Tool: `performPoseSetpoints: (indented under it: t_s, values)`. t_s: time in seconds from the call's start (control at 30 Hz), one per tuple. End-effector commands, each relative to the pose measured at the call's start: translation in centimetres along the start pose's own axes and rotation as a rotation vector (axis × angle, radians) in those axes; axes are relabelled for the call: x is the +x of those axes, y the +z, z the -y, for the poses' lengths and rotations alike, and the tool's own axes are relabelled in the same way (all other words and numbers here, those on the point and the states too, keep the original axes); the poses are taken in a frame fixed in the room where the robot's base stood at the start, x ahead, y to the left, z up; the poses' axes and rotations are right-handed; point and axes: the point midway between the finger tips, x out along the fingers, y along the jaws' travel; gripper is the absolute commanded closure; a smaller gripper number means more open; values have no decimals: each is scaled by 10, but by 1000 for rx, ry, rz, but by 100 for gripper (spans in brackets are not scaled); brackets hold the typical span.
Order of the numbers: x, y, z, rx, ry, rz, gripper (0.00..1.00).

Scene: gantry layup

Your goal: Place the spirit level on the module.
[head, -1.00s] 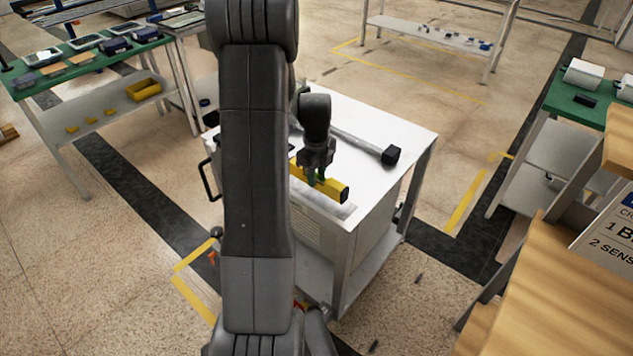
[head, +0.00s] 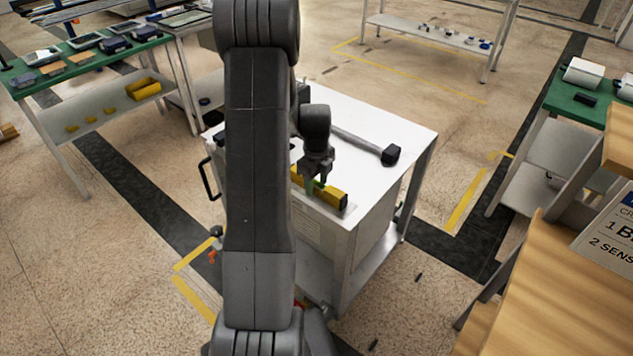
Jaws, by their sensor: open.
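The yellow spirit level (head: 331,194) with a black end lies near the front edge of a white-topped cart (head: 400,132). A green part shows on it between my fingers. My gripper (head: 316,184) is open and sits down over the spirit level, its fingers close to the level's sides. Whether the fingers touch it I cannot tell. I cannot make out the module in this view.
A black-headed hammer-like tool (head: 389,155) lies behind my gripper on the cart. A green-topped bench (head: 95,58) with several devices stands at the left. Another green bench (head: 575,98) and a wooden surface (head: 525,290) are at the right.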

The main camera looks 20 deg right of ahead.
Motion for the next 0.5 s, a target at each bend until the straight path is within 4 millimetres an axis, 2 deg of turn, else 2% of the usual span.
performPoseSetpoints:
  t_s: [0.17,0.5]
  values:
    - [-17,1,1,0,-4,3,50]
    - [-88,1,1,0,-4,3,50]
